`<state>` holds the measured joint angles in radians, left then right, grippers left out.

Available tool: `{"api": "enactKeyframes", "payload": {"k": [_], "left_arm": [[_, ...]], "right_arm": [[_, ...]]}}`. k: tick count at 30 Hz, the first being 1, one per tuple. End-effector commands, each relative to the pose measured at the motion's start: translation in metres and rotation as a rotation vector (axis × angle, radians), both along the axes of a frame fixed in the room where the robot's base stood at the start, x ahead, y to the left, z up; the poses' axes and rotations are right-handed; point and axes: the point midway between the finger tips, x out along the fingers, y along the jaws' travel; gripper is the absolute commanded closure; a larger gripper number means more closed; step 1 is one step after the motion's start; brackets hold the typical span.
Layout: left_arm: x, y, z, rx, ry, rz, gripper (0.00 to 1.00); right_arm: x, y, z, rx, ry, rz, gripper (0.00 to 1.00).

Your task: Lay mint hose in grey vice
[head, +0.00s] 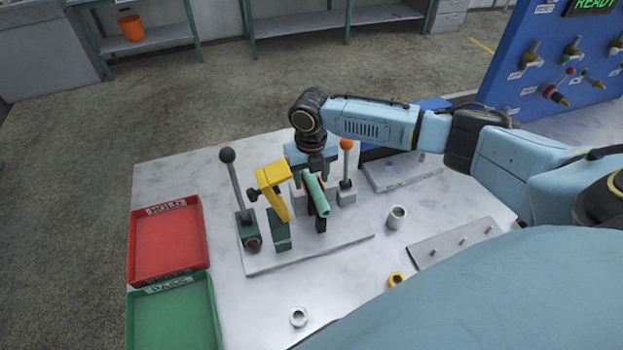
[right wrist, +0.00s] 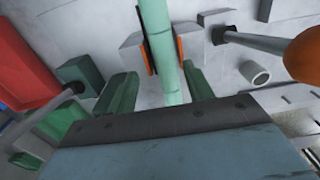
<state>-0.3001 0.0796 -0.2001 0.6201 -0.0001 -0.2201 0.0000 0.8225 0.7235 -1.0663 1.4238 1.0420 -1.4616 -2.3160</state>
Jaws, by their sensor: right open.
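The mint hose (head: 317,197) is a short pale green tube at the fixture in the middle of the table. In the right wrist view the mint hose (right wrist: 161,45) runs between the two orange-lined jaws of the grey vice (right wrist: 131,52). The grey vice (head: 298,197) is partly hidden behind the hose in the head view. My right gripper (head: 315,172) is directly above the hose from behind. In the right wrist view its green fingers (right wrist: 157,74) stand apart, one on each side of the hose, with the right finger closer to it. My left gripper is out of view.
A yellow clamp (head: 271,187) and a black-knobbed lever (head: 229,157) stand left of the vice. An orange-knobbed lever (head: 346,147) stands right. A red tray (head: 138,262) and a green tray (head: 133,318) lie left. A grey ring (head: 397,217) stands right.

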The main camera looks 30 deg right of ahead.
Motion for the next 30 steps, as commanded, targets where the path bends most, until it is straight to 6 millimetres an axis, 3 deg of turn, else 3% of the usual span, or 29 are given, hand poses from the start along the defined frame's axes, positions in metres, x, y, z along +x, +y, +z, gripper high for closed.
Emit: {"api": "enactKeyframes", "payload": {"k": [9,15,21,30], "left_arm": [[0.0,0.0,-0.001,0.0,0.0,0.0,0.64],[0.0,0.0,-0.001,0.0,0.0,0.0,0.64],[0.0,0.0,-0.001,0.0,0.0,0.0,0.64],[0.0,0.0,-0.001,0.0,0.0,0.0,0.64]], "right_arm": [[0.001,0.0,0.073,-0.001,-0.005,0.001,0.49],[0.001,0.0,0.105,-0.001,-0.003,0.0,0.49],[0.0,0.0,0.118,-0.001,-0.001,0.0,0.49],[0.0,0.0,0.118,-0.001,-0.001,0.0,0.49]]}}
